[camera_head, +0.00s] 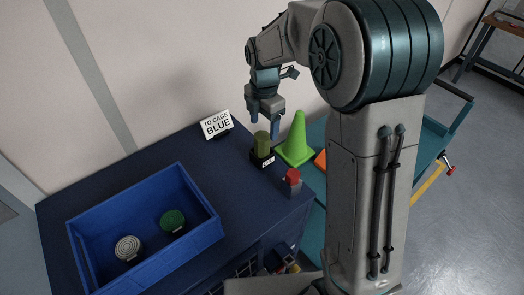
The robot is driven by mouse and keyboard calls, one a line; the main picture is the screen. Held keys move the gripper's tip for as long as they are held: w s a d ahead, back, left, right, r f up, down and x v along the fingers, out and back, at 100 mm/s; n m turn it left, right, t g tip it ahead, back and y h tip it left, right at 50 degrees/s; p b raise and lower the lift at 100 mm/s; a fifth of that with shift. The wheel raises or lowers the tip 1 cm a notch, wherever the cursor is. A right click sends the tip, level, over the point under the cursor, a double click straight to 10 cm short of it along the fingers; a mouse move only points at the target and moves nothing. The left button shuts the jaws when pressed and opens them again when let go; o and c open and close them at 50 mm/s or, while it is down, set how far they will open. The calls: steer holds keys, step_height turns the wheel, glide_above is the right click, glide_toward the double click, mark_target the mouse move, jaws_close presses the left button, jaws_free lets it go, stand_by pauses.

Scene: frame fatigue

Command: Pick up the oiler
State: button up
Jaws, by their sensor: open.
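No thing in view is plainly recognisable as the oiler at this size. An olive-green object (261,143) stands on the dark blue cabinet top by its far right edge, behind a small black label block (263,162). A small red-topped grey object (292,179) stands nearer, at the right edge.
A blue bin (210,232) on the cabinet top (110,184) holds a green disc (172,220) and a ringed grey disc (128,248). A "TO CAGE BLUE" sign (216,124) stands at the back. A green cone (297,140) is close right of my gripper. My arm hides much of the right side.

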mark_target(262, 135)
steer(key=shift+w+a+f+b, duration=0.15)
steer(key=shift+f+b, duration=0.95)
steer(key=shift+f, duration=0.7)
steer(key=shift+s+a+f+b, duration=0.15)
steer(key=shift+f+b, duration=0.9)
steer(key=shift+f, duration=0.7)
steer(key=shift+w+r, duration=0.1)
steer(key=c, duration=1.1)
